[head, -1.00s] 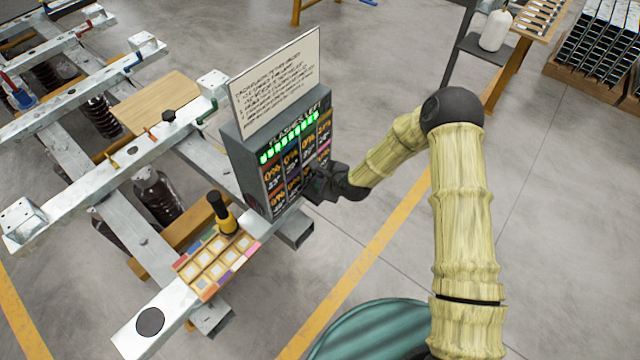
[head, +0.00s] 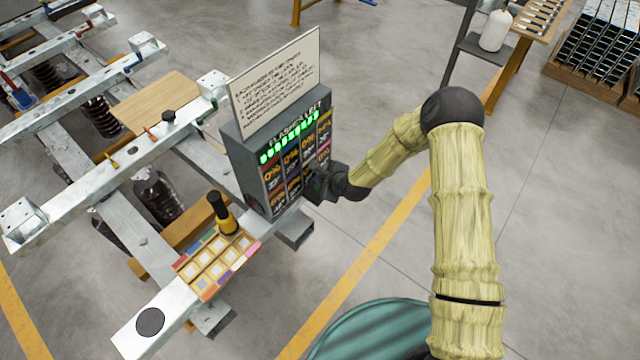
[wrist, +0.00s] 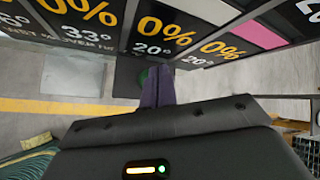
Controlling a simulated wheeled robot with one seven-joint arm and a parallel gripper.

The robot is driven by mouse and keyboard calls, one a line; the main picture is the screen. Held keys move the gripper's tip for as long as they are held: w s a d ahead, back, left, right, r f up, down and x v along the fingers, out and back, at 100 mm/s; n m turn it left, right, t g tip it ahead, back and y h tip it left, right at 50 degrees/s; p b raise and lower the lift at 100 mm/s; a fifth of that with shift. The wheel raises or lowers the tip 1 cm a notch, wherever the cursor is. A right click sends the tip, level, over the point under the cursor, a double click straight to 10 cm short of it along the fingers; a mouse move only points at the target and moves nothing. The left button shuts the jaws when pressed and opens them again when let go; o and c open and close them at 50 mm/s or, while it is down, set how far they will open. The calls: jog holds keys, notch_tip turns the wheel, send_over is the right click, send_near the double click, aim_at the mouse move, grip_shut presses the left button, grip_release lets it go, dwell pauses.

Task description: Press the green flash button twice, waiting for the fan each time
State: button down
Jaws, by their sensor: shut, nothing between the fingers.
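The grey control box (head: 247,172) stands upright on the metal frame. Its dark face carries a row of green lights and several tiles with orange percentages. In the wrist view its face (wrist: 120,35) shows 0% readings with temperatures such as 33° and 20°. A small patch of green, which looks like the green button (wrist: 143,76), shows just left of my fingertips and is mostly hidden by them. My gripper (head: 316,190) is shut and empty at the box's lower right; its fingers (wrist: 157,84) show in the wrist view. I cannot tell whether the fingertips touch the button.
A white sign (head: 277,82) with text stands on top of the box. A tray of coloured samples (head: 205,288) and a dark-capped yellow bottle (head: 226,217) are left of the box on the frame (head: 150,322). Open floor lies to the right.

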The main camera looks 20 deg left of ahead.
jog(key=shift+f+b, duration=0.45)
jog(key=shift+f+b, duration=0.5)
jog(key=shift+f, duration=0.1)
dwell(0.9)
jog(key=shift+r, duration=0.1)
jog(key=shift+r+p, duration=0.65)
jog(key=shift+r, duration=0.35)
jog(key=shift+r+p, duration=1.75)
jog(key=shift+r, duration=1.25)
